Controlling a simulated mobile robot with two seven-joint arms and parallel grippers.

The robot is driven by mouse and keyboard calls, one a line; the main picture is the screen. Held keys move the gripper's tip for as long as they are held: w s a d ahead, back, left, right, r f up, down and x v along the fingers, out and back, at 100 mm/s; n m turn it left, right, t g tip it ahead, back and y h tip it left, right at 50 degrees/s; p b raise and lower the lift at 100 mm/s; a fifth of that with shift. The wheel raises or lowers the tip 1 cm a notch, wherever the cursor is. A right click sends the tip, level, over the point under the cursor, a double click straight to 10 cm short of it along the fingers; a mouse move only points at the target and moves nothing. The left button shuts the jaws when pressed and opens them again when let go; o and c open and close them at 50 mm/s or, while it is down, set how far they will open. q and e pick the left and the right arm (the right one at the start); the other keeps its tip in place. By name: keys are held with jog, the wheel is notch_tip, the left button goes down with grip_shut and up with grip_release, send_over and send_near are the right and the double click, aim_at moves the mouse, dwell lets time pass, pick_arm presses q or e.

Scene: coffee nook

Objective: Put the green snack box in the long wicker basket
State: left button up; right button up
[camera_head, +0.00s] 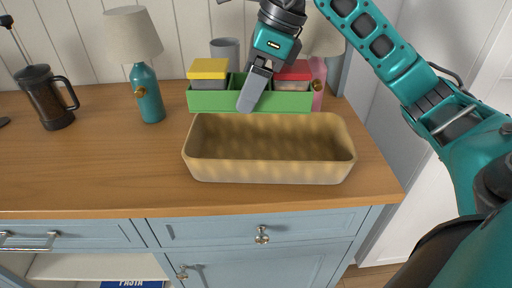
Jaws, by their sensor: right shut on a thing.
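The green snack box (207,102) is a long open box on the wooden counter, behind the basket. A yellow-topped block (209,69) sits in its left part and a red-topped block (293,74) in its right part. My right gripper (248,101) reaches down to the middle of its front wall. One grey finger shows in front of that wall; the other is hidden. The gripper appears shut on the wall. The box seems to rest level on the counter. The long wicker basket (268,171) stands in front, empty and open at the top. My left gripper is out of view.
A teal lamp (146,92) and a dark coffee press (50,98) stand at the left. A grey canister (226,50) is behind the green box, and a pink item (318,82) at its right end. The counter (95,165) is clear at front left.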

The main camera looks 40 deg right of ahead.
jog(key=b, duration=0.2)
send_over(245, 157)
jog(key=d, duration=0.1)
jog(key=f, duration=0.6)
jog(key=s+f, duration=0.1)
jog(key=f, duration=0.2)
jog(key=shift+f, duration=0.25)
notch_tip(245, 157, down, 3)
jog(key=shift+f, duration=0.35)
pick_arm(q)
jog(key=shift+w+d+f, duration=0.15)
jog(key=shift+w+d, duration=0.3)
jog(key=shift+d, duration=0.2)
pick_arm(e)
jog(key=shift+f, duration=0.15)
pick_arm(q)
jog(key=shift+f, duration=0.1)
pick_arm(e)
jog(key=o, duration=1)
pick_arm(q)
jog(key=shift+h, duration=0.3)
